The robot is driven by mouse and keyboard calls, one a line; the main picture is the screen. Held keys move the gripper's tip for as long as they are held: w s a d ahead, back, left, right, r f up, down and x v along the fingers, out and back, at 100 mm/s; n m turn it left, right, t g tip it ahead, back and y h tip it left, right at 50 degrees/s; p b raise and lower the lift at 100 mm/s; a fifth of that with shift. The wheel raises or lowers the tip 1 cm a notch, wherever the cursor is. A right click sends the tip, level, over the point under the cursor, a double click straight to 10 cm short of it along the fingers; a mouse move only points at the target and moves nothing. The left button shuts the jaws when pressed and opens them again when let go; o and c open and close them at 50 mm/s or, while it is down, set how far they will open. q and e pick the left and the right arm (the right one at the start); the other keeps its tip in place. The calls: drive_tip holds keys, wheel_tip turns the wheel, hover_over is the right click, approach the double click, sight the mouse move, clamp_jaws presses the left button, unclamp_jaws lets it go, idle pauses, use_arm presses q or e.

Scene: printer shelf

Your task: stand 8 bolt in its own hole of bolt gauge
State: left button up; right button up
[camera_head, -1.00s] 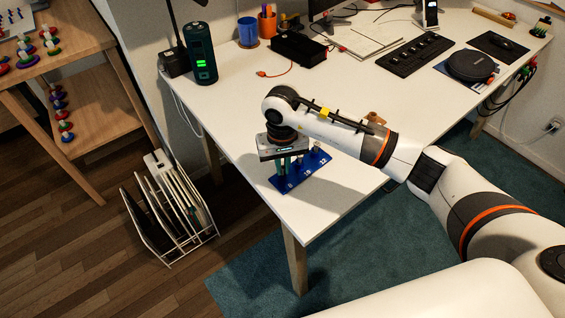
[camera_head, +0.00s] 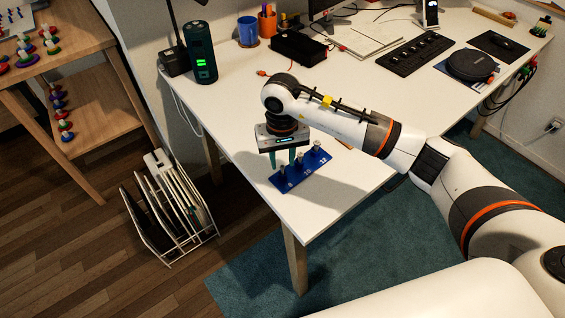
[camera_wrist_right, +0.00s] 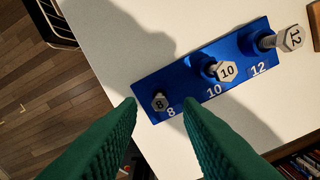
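The blue bolt gauge (camera_head: 306,178) lies near the desk's front corner; it also shows in the right wrist view (camera_wrist_right: 191,99), with white numbers 8, 10 and 12. The 8 bolt (camera_wrist_right: 159,102) stands at the 8 mark, its hex head facing up. The 10 bolt (camera_wrist_right: 226,71) and the 12 bolt (camera_wrist_right: 290,39) stand at their own marks. My right gripper (camera_head: 283,165) is open and empty, pointing down above the 8 end. Its green fingers lie either side of the 8 bolt in the wrist view, apart from it. My left gripper is out of view.
The white desk (camera_head: 246,120) is clear around the gauge, with its edge close by. A black box (camera_head: 299,47), a keyboard (camera_head: 412,54) and a round black device (camera_head: 470,66) stand farther back. A wire rack (camera_head: 172,208) is on the floor.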

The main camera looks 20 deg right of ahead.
sight(282, 167)
wheel_tip(282, 167, up, 10)
drive_tip(key=b, duration=0.1)
drive_tip(key=shift+f, duration=0.15)
idle(0.5)
